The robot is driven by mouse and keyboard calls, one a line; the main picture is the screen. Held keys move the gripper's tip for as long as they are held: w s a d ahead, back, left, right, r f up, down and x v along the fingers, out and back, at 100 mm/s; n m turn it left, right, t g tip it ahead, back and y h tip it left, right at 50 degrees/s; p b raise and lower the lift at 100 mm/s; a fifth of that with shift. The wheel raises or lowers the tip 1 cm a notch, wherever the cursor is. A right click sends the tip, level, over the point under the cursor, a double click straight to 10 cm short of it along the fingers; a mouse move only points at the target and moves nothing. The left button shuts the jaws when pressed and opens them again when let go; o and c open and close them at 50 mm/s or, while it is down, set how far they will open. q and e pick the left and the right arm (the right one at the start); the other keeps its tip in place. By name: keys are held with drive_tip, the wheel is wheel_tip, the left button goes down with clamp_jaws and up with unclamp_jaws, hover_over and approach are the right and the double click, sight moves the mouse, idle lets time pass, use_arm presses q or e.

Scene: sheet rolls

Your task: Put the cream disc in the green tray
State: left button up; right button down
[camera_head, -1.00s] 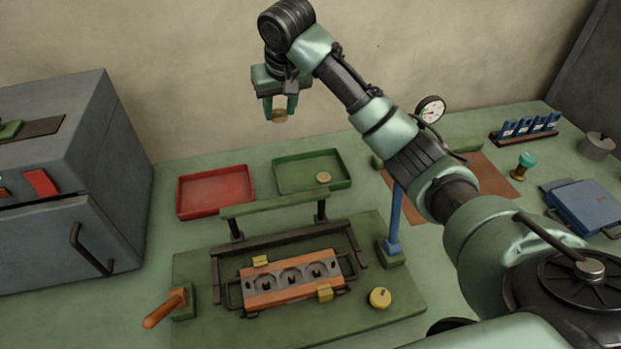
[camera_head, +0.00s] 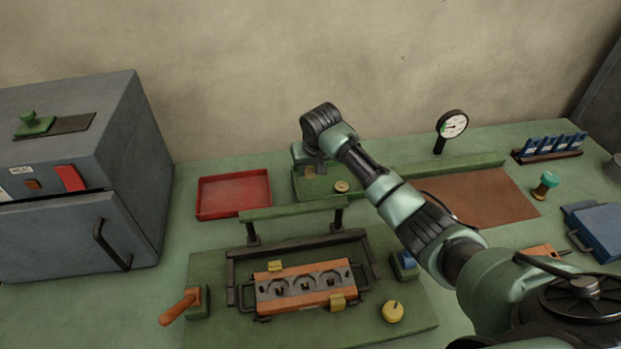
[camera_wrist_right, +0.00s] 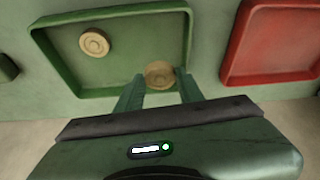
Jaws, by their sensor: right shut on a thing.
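My right gripper (camera_head: 312,173) is low over the green tray (camera_head: 322,193), near its back left part. In the right wrist view, its fingers (camera_wrist_right: 160,77) are shut on a cream disc (camera_wrist_right: 158,73), which is just inside the rim of the tray (camera_wrist_right: 140,40). I cannot tell whether this disc touches the tray floor. A second cream disc (camera_head: 342,186) lies flat in the tray, apart from the gripper; it also shows in the right wrist view (camera_wrist_right: 95,42). My arm hides the tray's right part in the head view. My left gripper is not in view.
A red tray (camera_head: 233,195) stands just left of the green one. In front is a green fixture with a crossbar (camera_head: 290,209) and an orange-sided block (camera_head: 305,288). A grey cabinet (camera_head: 75,170) is at left. A dial gauge (camera_head: 452,124) stands right of the trays.

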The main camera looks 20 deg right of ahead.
sight(311, 176)
drive_tip(key=shift+f, duration=2.4)
drive_tip(key=shift+f, duration=0.1)
drive_tip(key=c, duration=1.2)
unclamp_jaws()
drive_tip(key=shift+r+p, duration=0.3)
drive_tip(key=p+v, duration=1.1)
drive_tip(key=p, duration=0.5)
drive_tip(key=shift+s+a+r, duration=0.1)
drive_tip(key=shift+s+r, duration=0.05)
drive_tip(key=shift+r, duration=0.2)
